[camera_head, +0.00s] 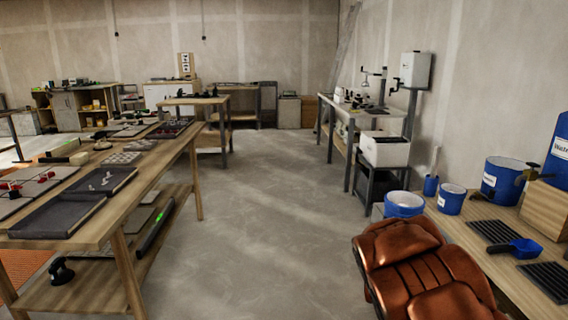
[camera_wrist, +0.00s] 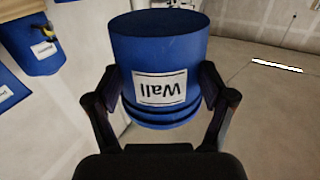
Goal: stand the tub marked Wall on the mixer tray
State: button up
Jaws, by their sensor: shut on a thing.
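The blue tub marked Wall (camera_wrist: 158,55) fills the middle of the wrist view, its label upside down in that picture. My gripper (camera_wrist: 162,98) is shut on it, with one black finger against each side. In the head view a blue tub (camera_head: 404,204) shows just beyond my orange arm, left of the right-hand bench's edge; it appears to be the held one, though its label cannot be read there. My gripper is hidden by the arm in that view. I cannot tell for certain which thing is the mixer tray.
The right-hand bench holds more blue tubs (camera_head: 450,198), a large labelled bucket (camera_head: 503,178), a blue scoop (camera_head: 515,248) and black ribbed pads (camera_head: 493,231). A grey bench (camera_head: 347,113) stands farther along the wall. A long wooden workbench (camera_head: 150,165) is left. The floor (camera_head: 270,200) between is clear.

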jog(key=w+a+r+n+y, duration=0.1)
jog(key=a+r+y, duration=0.1)
jog(key=a, duration=0.3)
jog(key=w+a+r+n+t+y, duration=0.1)
jog(key=a+n+y, duration=0.1)
jog(key=a, duration=0.4)
jog(key=w+a+r+n+y, duration=0.2)
jog(key=a+y, duration=0.1)
jog(key=a, duration=0.3)
jog(key=shift+a+r+t+y+p, duration=0.15)
jog(key=shift+r+t+y+p, duration=0.15)
jog(key=shift+p, duration=0.1)
notch_tip(320, 180, up, 23)
jog(key=p, duration=2.3)
jog(key=shift+f, duration=0.15)
